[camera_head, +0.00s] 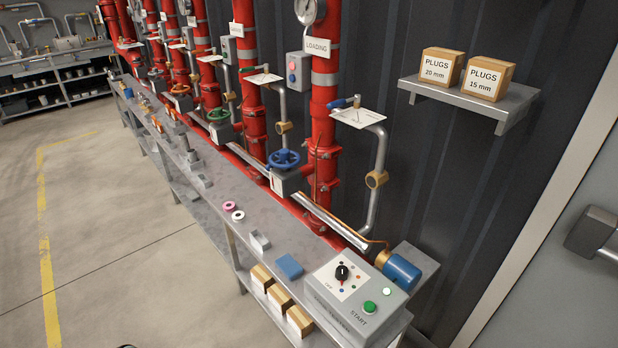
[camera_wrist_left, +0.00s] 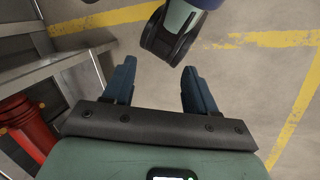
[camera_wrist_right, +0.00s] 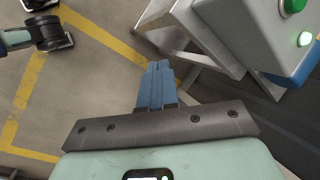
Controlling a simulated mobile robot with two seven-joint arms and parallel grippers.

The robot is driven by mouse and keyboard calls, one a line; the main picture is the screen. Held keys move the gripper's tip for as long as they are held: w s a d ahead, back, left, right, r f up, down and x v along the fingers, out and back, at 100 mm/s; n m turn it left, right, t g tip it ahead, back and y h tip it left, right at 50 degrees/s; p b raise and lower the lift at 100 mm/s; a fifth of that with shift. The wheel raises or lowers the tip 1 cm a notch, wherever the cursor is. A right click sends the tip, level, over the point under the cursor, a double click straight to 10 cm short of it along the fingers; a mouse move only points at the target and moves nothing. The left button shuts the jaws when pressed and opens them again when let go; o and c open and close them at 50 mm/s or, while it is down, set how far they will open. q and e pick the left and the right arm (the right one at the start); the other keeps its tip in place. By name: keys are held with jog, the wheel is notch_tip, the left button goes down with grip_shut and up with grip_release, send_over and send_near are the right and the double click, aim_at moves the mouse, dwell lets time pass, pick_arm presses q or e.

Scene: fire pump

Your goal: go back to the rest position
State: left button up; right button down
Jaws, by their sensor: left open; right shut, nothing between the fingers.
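My left gripper (camera_wrist_left: 160,90) is open and empty in the left wrist view. Its two blue fingers stand apart over the floor. My right gripper (camera_wrist_right: 158,68) is shut in the right wrist view, its blue fingers together with nothing between them. It is above the floor beside the bench end, apart from the grey control box (camera_wrist_right: 250,35). Neither gripper shows in the head view. That view shows the control box (camera_head: 355,292) on the bench's near end, with a black knob (camera_head: 342,272) and a green START button (camera_head: 370,307).
The long grey bench (camera_head: 205,205) runs along the red pipes (camera_head: 325,110). A blue handwheel (camera_head: 284,160) stands over it. A wall shelf (camera_head: 470,98) holds two PLUGS boxes. A red pipe (camera_wrist_left: 25,125) and shelving are left of my left gripper. The floor (camera_head: 110,230) is clear.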

pick_arm(q)
notch_tip(320, 180, up, 8)
jog(key=s+g+p, duration=0.1)
jog(key=p, duration=0.6)
jog(key=shift+s+d+f, duration=0.15)
jog(key=shift+s+d, duration=0.15)
jog(key=shift+d, duration=0.1)
pick_arm(e)
jog(key=s+a+f+n+g, duration=0.1)
jog(key=s+a+f+n, duration=0.2)
jog(key=s, duration=0.3)
jog(key=s+a+f+n+g, duration=0.2)
jog(key=s+a+f+n, duration=0.1)
jog(key=s+f+n, duration=0.2)
jog(key=s+a+f+n+g+y, duration=0.1)
jog(key=s+a+f+n+g, duration=0.1)
jog(key=s+n, duration=0.4)
jog(key=s+a+f, duration=0.1)
jog(key=s, duration=0.1)
jog(key=shift+s+a+f, duration=0.25)
jog(key=shift+s+f, duration=0.1)
jog(key=shift+f, duration=0.05)
